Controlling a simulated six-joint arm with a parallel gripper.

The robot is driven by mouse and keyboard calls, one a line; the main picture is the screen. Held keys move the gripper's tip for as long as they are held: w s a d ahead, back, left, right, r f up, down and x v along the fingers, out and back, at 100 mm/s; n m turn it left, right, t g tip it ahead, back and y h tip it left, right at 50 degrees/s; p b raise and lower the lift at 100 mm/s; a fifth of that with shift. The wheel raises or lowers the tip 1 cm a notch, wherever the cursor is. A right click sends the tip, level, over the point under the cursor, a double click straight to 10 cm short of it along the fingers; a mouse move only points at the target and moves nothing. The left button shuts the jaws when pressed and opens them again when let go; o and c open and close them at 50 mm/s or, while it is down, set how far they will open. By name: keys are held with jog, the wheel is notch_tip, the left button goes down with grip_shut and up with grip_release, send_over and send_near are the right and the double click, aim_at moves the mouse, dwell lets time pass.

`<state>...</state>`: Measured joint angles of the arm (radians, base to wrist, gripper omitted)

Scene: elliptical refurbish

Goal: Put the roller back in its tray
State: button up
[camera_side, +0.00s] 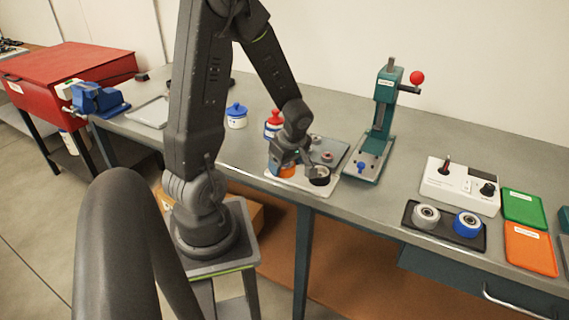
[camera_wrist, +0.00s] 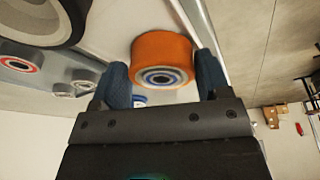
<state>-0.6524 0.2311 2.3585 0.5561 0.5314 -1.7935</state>
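An orange roller (camera_wrist: 162,52) with a grey and blue hub sits between the two fingers of my gripper (camera_wrist: 163,80) in the wrist view. Its sides appear level with the inner finger faces. Whether the fingers press on it is unclear. In the side view the orange roller (camera_side: 288,171) is low over a light mat (camera_side: 272,184), partly hidden by my gripper (camera_side: 297,165). I cannot tell whether it rests there. A dark tray (camera_side: 468,239) at the right of the bench holds a grey roller (camera_side: 426,217) and a blue roller (camera_side: 467,223).
A black ring-shaped part (camera_side: 320,176) is close beside my gripper. A teal press (camera_side: 378,120) with a red knob stands between it and the tray. A white tester box (camera_side: 460,186), green panel (camera_side: 524,208) and orange panel (camera_side: 530,249) surround the tray. Red and blue-capped bottles stand behind.

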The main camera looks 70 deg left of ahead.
jog(key=o, duration=0.5)
jog(key=shift+s+d+f, duration=0.1)
jog(key=shift+s+f, duration=0.2)
jog(key=shift+f, duration=0.4)
jog(key=shift+r, duration=0.15)
jog(key=shift+w+r, duration=0.1)
jog(key=shift+r, duration=0.15)
jog(key=w+a+v, duration=0.1)
jog(key=v, duration=1.3)
jog(key=s+d+r+m+t+h, duration=0.1)
jog(key=s+d+r+m+t, duration=0.1)
jog(key=d+m, duration=0.7)
jog(key=s+d+r+m+t+h, duration=0.1)
jog(key=d+r+m+t, duration=0.3)
jog(key=d+m, duration=0.6)
jog(key=r+m+h, duration=0.1)
jog(key=m, duration=0.2)
jog(key=shift+s+d+r+m+t, duration=0.15)
jog(key=shift+s+d+m+t, duration=0.15)
jog(key=shift+s, duration=0.05)
